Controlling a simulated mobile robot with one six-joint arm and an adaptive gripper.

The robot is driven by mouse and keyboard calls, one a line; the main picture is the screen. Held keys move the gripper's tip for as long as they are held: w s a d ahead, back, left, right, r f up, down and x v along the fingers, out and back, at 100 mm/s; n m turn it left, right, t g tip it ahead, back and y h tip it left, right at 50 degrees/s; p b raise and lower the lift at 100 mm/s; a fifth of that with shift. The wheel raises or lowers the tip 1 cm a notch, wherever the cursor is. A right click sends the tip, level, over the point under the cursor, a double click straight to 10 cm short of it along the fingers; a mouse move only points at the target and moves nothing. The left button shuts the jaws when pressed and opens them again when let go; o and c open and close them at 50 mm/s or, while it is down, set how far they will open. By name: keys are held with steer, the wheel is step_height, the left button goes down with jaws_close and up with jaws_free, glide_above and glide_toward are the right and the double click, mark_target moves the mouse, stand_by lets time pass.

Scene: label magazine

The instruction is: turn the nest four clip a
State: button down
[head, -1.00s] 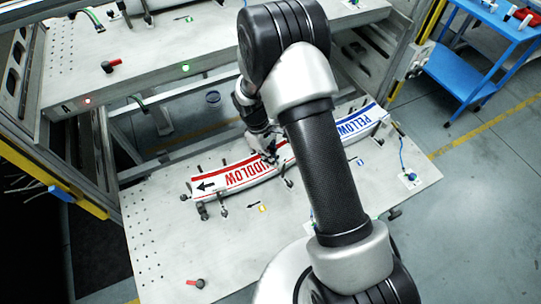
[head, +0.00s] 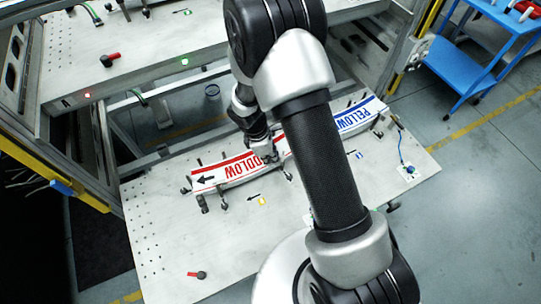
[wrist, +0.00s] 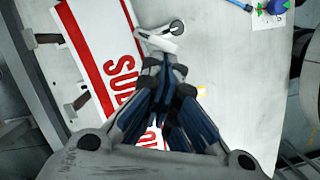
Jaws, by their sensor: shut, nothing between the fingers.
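A white label with red bands and red letters (head: 225,172) lies curved along the lower table, under several small clips. A second label with blue letters (head: 350,120) continues it to the right, partly behind my arm. My gripper (head: 272,155) is low over the right part of the red label. In the wrist view my gripper (wrist: 165,62) has its fingers shut and empty, with the tips close to a pale clip with a dark round end (wrist: 160,40) at the label's edge. I cannot tell whether they touch. Another clip (head: 287,175) shows just right of the gripper.
The perforated lower table (head: 150,240) has free room at its front left. A red-handled part (head: 197,275) lies there. A yellow marker (head: 262,201) lies before the label. An upper shelf (head: 140,60) overhangs behind. A blue cart (head: 480,50) stands at the right.

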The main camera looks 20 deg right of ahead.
steer(key=shift+s+d+n+t+b, duration=0.15)
steer(key=shift+s+n, duration=0.1)
steer(key=shift+n, duration=0.55)
steer(key=shift+s+d+n+t+b, duration=0.1)
steer(key=shift+s+n+t+b, duration=0.15)
steer(key=shift+n, duration=0.55)
steer(key=shift+s+d+n+t+b, duration=0.15)
steer(key=shift+s+n, duration=0.15)
steer(key=shift+n, duration=0.5)
steer(key=shift+s+d, duration=0.2)
steer(key=shift+s, duration=0.05)
stand_by(1.0)
